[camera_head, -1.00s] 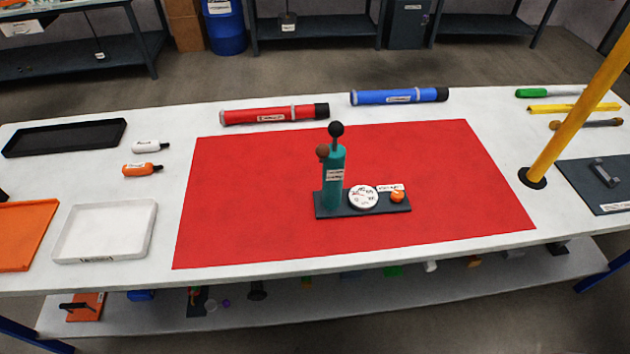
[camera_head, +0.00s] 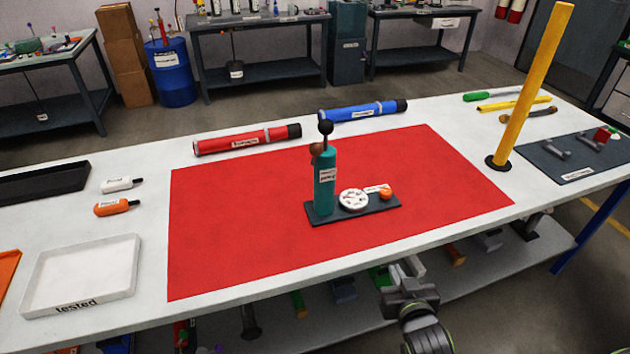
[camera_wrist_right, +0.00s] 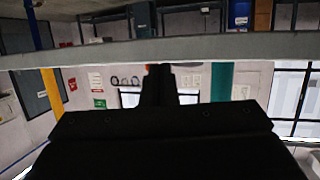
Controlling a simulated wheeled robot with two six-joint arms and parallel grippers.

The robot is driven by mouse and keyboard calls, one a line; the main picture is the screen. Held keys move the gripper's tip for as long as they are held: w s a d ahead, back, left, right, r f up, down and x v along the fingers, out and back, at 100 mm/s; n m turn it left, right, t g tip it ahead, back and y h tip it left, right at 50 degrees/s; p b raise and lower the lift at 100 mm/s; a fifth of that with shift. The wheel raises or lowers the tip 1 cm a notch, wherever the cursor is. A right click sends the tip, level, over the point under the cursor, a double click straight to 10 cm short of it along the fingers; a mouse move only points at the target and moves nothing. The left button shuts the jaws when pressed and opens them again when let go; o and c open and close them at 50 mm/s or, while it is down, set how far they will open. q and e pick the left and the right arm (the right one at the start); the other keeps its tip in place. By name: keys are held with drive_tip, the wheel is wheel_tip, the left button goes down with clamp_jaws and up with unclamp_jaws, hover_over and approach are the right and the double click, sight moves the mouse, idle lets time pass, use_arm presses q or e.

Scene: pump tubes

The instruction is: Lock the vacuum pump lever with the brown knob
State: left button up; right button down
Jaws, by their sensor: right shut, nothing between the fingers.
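The vacuum pump (camera_head: 324,190) is a teal upright cylinder on a dark base plate (camera_head: 375,209), on the red mat (camera_head: 240,230) in the head view. A black ball knob (camera_head: 326,127) stands on top of it. The brown knob (camera_head: 317,150) is at the upper left of the cylinder; its lever is mostly hidden. A white dial (camera_head: 353,199) and an orange knob (camera_head: 385,194) are on the base. My right gripper (camera_head: 406,288) is shut and empty, in front of the table edge and apart from the pump. My left gripper is out of view.
Behind the pump lie a red tube (camera_head: 245,141) and a blue tube (camera_head: 360,111). A yellow post (camera_head: 530,90) stands at the right. A white tray (camera_head: 80,275) is at the left. The mat around the pump is clear. A lower shelf with small items runs under the table.

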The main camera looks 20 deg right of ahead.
sight(315, 156)
drive_tip(key=w+a+r+n+t+y, duration=0.2)
drive_tip(key=a+r+t+y, duration=0.1)
drive_tip(key=r, duration=0.5)
drive_tip(key=w+a+r+n+t+y+b, duration=0.1)
drive_tip(key=w+a+r+t+y, duration=0.1)
drive_tip(key=a+r+t+y, duration=0.2)
wheel_tip(315, 156, up, 4)
drive_tip(key=a+t, duration=0.2)
drive_tip(key=t, duration=0.1)
drive_tip(key=shift+a+r+n, duration=0.25)
drive_tip(key=shift+n, duration=0.15)
drive_tip(key=w+f+p+x, duration=0.1)
drive_tip(key=f+x, duration=0.1)
drive_tip(key=x, duration=1.1)
drive_tip(key=shift+a, duration=0.2)
